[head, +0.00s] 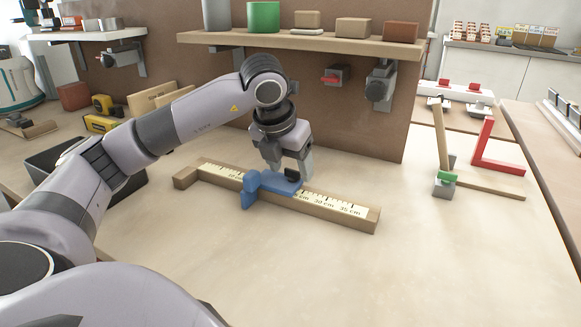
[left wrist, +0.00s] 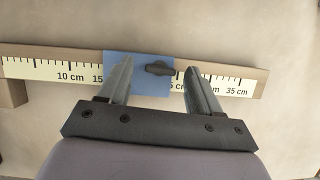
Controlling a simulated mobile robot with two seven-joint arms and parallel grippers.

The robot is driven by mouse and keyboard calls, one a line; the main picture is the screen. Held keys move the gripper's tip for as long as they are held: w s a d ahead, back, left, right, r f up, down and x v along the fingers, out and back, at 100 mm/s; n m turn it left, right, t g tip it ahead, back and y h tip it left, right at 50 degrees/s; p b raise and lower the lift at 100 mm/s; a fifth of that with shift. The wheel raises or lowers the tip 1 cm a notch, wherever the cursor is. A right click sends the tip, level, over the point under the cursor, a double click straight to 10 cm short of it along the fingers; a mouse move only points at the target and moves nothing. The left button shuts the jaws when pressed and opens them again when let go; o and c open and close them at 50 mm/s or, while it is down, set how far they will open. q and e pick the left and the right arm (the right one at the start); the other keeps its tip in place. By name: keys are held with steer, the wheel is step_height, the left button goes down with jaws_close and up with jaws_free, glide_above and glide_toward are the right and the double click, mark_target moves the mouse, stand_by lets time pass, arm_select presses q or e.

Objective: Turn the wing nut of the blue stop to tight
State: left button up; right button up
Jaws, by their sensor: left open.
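The blue stop (head: 262,186) sits across the wooden ruler bar (head: 345,211), which lies on the bench with a printed centimetre scale. In the left wrist view the stop (left wrist: 130,62) covers the scale between about 15 and 25 cm. Its dark wing nut (left wrist: 160,69) lies on top near the right end, its wings running roughly along the bar. My left gripper (head: 287,172) points down over the stop. In the left wrist view the open fingers (left wrist: 160,75) stand either side of the wing nut, with gaps on both sides. My right gripper is not in view.
A board with a shelf (head: 300,41) of blocks stands behind the bar. A dark tray (head: 120,180) is at the left. The bench in front is clear.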

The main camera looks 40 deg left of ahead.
arm_select(q)
steer(key=shift+f, duration=0.15)
steer(key=c, duration=1.1)
steer(key=shift+o, duration=0.3)
steer(key=shift+m, duration=0.3)
steer(key=shift+a+m+h, duration=0.1)
steer(key=shift+m+h, duration=0.6)
steer(key=shift+m, duration=0.5)
steer(key=m+h, duration=0.1)
steer(key=m, duration=0.2)
steer(key=shift+w+a+m+p, duration=0.1)
steer(key=shift+a+m+p, duration=0.05)
steer(key=shift+m+p, duration=0.25)
steer(key=m+h+p, duration=0.1)
steer(key=m, duration=0.1)
steer(key=m+g+h+p, duration=0.1)
steer(key=m, duration=0.2)
steer(key=shift+w+a+r+p, duration=0.1)
steer(key=shift+a+r+p, duration=0.1)
steer(key=shift+p, duration=0.2)
steer(key=shift+w+f+m+g+h+p, duration=0.1)
steer(key=shift+m+g+h+p, duration=0.3)
steer(key=shift+m, duration=0.55)
steer(key=shift+m+g+h+p, duration=0.1)
steer(key=shift+m+g+p, duration=0.2)
steer(key=shift+m+p, duration=0.5)
steer(key=shift+m, duration=0.35)
